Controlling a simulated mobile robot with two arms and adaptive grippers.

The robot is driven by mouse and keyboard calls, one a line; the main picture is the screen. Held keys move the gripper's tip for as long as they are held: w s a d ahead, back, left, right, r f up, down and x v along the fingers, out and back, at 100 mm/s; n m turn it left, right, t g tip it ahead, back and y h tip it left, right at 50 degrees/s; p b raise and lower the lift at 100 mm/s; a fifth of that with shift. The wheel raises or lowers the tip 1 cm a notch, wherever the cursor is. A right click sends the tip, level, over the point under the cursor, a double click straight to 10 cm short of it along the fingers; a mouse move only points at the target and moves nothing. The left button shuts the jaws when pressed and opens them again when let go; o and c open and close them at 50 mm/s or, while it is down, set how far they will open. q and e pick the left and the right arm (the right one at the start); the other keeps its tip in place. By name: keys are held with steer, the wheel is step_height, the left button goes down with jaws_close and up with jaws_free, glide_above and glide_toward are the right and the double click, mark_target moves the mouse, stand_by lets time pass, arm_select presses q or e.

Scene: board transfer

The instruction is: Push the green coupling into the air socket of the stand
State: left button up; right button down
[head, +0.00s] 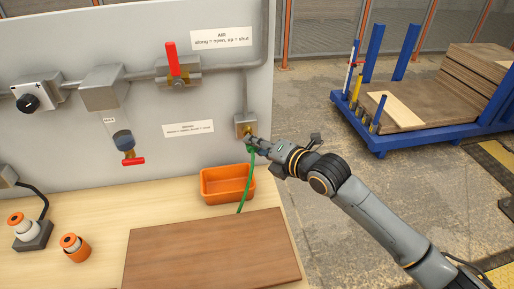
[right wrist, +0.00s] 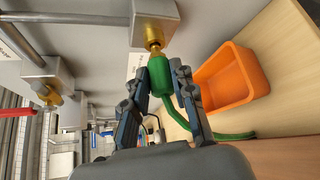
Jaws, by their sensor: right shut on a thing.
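The green coupling (right wrist: 158,76) is held between the fingers of my right gripper (right wrist: 170,80), which is shut on it. Its brass tip (right wrist: 154,47) points at the brass air socket (right wrist: 153,24) on a grey block of the stand. The tip and the socket are in line and look close to touching; I cannot tell how far in the tip is. In the head view my right gripper (head: 257,146) is at the socket block (head: 246,124) on the right side of the grey panel (head: 215,85). The gripper hides most of the coupling there. My left gripper is not in view.
A green hose (head: 246,190) hangs from the coupling past an orange bin (head: 226,184). A brown board (head: 210,255) lies on the bench. A red valve handle (head: 172,59) points up on the pipe. Orange-capped items (head: 75,246) stand at left. A blue cart (head: 400,138) stands beyond.

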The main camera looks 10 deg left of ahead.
steer(key=shift+w+a+b, duration=0.3)
steer(key=shift+w+b, duration=0.2)
steer(key=shift+w, duration=0.15)
steer(key=c, duration=1)
jaws_free()
steer(key=v, duration=1.2)
steer(key=shift+w, duration=0.1)
steer(key=shift+w, duration=0.1)
